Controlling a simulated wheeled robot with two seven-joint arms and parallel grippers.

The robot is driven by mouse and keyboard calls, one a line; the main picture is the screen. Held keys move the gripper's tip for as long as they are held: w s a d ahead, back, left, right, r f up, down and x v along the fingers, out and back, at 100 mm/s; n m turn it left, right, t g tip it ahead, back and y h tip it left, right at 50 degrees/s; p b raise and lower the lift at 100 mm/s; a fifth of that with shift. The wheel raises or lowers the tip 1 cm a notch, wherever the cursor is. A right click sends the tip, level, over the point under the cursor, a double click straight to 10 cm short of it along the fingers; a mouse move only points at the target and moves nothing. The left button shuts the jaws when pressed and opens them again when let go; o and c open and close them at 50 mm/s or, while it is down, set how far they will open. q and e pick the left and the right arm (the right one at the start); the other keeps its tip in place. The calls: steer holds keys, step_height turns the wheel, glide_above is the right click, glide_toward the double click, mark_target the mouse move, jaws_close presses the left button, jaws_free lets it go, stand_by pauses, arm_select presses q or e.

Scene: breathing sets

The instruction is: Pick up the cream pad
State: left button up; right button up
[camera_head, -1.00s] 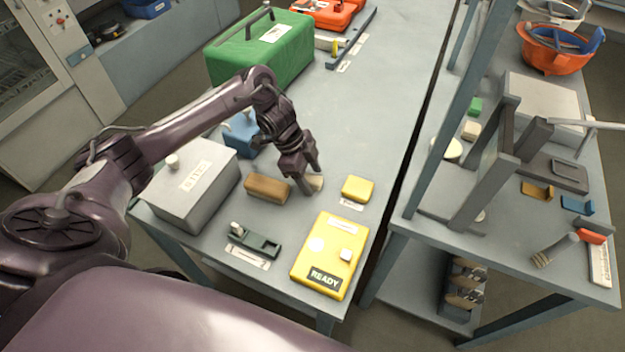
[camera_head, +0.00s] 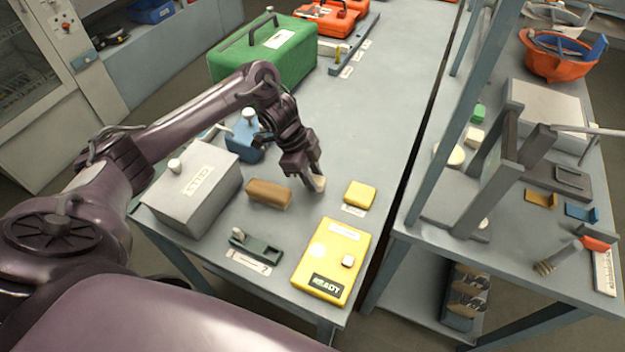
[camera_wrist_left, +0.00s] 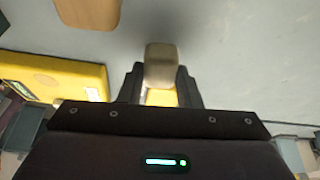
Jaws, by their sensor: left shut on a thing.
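The cream pad (camera_head: 319,184) is between the fingertips of my left gripper (camera_head: 314,183). In the left wrist view the cream pad (camera_wrist_left: 160,66) sits between both dark fingers of my left gripper (camera_wrist_left: 161,85), which is shut on it. In the head view the gripper points down over the grey table, between a brown block and a yellow block. The fingers hide part of the pad in the head view. My right gripper is not in view.
A brown block (camera_head: 268,194) lies left of the gripper and a yellow block (camera_head: 359,194) right of it. A yellow READY box (camera_head: 331,258), a green latch piece (camera_head: 255,243) and a grey box (camera_head: 190,195) are nearby. The table (camera_head: 365,110) behind is mostly clear.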

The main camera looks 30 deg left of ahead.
arm_select(q)
step_height(320, 180, up, 18)
steer(key=p, duration=0.4)
steer(key=shift+f, duration=0.1)
steer(key=o, duration=0.4)
steer(key=c, duration=0.3)
